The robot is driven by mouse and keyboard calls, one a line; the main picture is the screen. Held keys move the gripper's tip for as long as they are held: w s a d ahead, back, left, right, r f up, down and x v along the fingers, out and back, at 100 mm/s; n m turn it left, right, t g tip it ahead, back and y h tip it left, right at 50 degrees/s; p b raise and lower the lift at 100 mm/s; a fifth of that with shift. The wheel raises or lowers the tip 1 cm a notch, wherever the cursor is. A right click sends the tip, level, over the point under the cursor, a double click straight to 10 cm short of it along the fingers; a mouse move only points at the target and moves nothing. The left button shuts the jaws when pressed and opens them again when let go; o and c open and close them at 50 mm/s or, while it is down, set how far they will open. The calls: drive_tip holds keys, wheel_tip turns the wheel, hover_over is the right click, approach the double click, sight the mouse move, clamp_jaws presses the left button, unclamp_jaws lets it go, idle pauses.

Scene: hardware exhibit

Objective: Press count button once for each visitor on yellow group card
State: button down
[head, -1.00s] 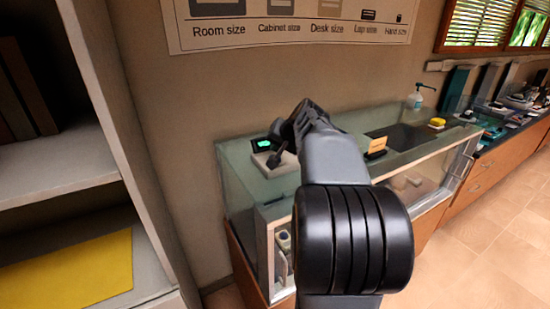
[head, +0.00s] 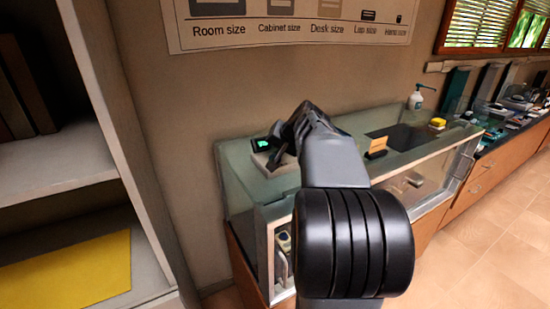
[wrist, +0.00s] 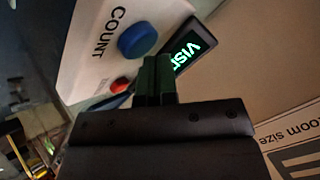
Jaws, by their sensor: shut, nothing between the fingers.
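The count device is a white box (head: 268,163) on the glass case, with a small dark display (head: 262,145) lit green. In the wrist view the white panel reads COUNT beside a round blue button (wrist: 137,40). A smaller red button (wrist: 120,86) sits lower on it. The display (wrist: 187,48) shows part of a green word. My gripper (wrist: 156,62) is shut and empty. Its fingertips appear just beside the blue button, between it and the display; I cannot tell whether they touch anything. A plain yellow sheet (head: 65,273) lies on the left shelf; no writing shows on it.
The glass display case (head: 235,190) stands against the wall under a size chart (head: 300,28). The left shelf unit (head: 128,150) is close by. Open floor (head: 490,245) lies at right.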

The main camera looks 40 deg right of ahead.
drive_tip(key=shift+f+b, duration=0.45)
drive_tip(key=shift+f, duration=0.05)
idle(0.3)
drive_tip(key=shift+r, duration=0.2)
drive_tip(key=shift+r+p, duration=0.65)
drive_tip(key=shift+r, duration=0.05)
drive_tip(key=shift+r, duration=0.1)
drive_tip(key=shift+r+p, duration=1.95)
drive_tip(key=shift+r, duration=0.5)
